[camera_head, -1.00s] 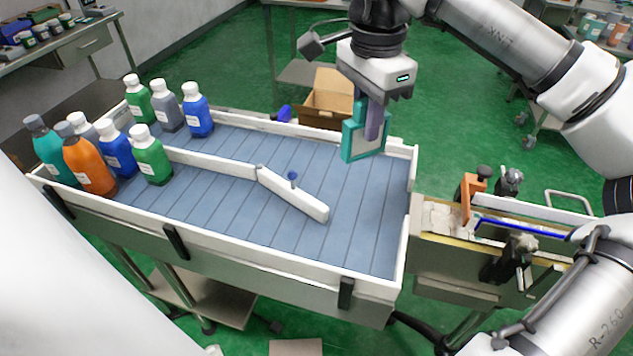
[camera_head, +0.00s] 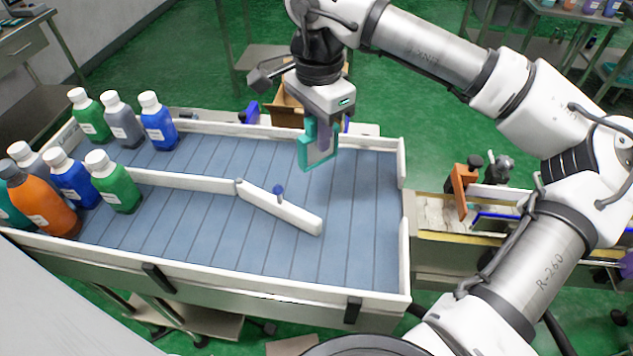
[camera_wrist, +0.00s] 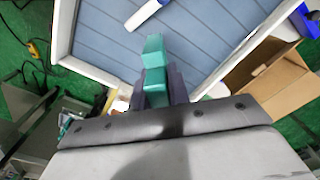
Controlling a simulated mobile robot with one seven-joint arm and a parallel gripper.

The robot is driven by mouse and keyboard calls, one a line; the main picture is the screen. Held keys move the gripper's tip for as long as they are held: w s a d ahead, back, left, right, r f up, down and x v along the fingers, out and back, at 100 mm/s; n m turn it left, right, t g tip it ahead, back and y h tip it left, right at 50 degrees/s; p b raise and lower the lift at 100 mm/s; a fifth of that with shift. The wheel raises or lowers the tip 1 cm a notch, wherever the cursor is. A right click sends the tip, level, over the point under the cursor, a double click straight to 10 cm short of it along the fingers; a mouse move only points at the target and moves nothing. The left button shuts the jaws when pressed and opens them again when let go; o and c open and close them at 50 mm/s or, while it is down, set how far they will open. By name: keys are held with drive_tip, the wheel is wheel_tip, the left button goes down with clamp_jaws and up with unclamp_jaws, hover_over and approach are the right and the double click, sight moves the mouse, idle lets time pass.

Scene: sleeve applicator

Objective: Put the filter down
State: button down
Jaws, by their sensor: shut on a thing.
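The filter is a flat teal-framed panel (camera_head: 318,152); it also shows in the wrist view (camera_wrist: 153,58). My gripper (camera_head: 323,132) is shut on it, with the dark fingers on both sides of it in the wrist view (camera_wrist: 155,85). The filter hangs upright over the far right part of the blue-slatted conveyor table (camera_head: 370,200). I cannot tell exactly how high its lower edge is above the slats. The finger tips are partly hidden by the filter.
Several capped bottles (camera_head: 118,188) stand at the table's left end. A white angled guide rail (camera_head: 280,207) with a blue knob crosses the middle. White walls edge the table. An open cardboard box (camera_head: 287,107) stands behind it. The table's right part is clear.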

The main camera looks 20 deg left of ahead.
wheel_tip(320, 180, down, 13)
drive_tip(key=shift+r+p, duration=0.2)
drive_tip(key=shift+p, duration=1)
drive_tip(key=shift+f, duration=0.25)
drive_tip(key=shift+f+b, duration=0.25)
drive_tip(key=shift+b, duration=0.15)
drive_tip(key=c, duration=1.3)
unclamp_jaws()
drive_tip(key=shift+r, duration=0.1)
drive_tip(key=shift+c, duration=0.2)
drive_tip(key=shift+r, duration=0.1)
